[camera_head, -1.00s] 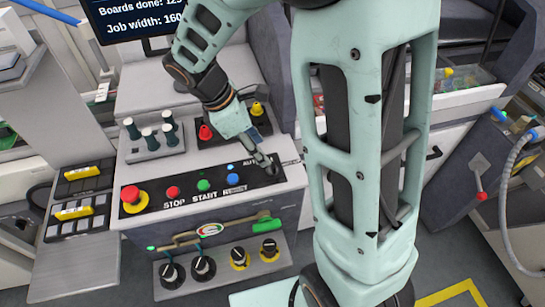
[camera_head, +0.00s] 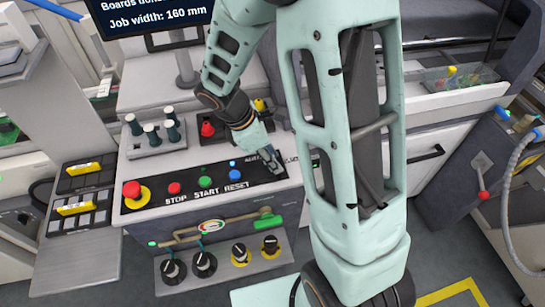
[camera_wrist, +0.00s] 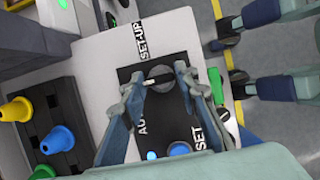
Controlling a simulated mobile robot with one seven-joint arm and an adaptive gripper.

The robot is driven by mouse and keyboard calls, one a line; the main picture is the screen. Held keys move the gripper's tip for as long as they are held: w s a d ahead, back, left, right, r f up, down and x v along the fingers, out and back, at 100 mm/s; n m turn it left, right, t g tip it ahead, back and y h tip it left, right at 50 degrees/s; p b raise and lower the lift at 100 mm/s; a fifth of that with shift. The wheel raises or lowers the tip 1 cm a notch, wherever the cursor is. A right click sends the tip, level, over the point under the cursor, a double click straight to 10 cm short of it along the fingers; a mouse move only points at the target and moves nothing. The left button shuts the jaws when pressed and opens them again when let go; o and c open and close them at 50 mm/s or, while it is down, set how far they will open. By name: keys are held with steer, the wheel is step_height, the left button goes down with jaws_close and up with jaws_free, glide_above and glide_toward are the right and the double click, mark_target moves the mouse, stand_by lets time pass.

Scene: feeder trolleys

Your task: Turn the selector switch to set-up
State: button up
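The selector switch is a round grey knob (camera_wrist: 161,73) with a white pointer mark, on the black control panel (camera_wrist: 128,75). In the wrist view the mark lies toward the picture's left, between the SET-UP label (camera_wrist: 143,40) and the partly hidden AUTO label (camera_wrist: 142,124). My gripper (camera_wrist: 159,81) has one finger on each side of the knob, with a gap showing between fingers and knob; firm contact cannot be told. In the head view my gripper (camera_head: 273,158) is over the panel's right end and hides most of the knob.
Left of the switch are a blue reset button (camera_head: 235,177), a green start button (camera_head: 205,182), a red stop button (camera_head: 174,188) and a red emergency stop (camera_head: 132,190). A green-handled lever (camera_head: 268,221) is on the front below.

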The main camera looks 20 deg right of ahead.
steer(key=c, duration=0.6)
steer(key=shift+m, duration=0.4)
steer(key=m+g, duration=0.1)
steer(key=m, duration=0.1)
steer(key=m+g, duration=0.1)
steer(key=m, duration=0.2)
steer(key=shift+w+m+y, duration=0.2)
steer(key=shift+m+y, duration=0.1)
steer(key=shift+y, duration=0.1)
steer(key=m+g, duration=0.1)
steer(key=m, duration=0.1)
steer(key=m+y, duration=0.1)
steer(key=m, duration=0.2)
steer(key=shift+w+d+g, duration=0.1)
steer(key=shift+d+g, duration=0.05)
steer(key=shift+g, duration=0.25)
steer(key=shift+m, duration=0.4)
steer(key=o, duration=1.2)
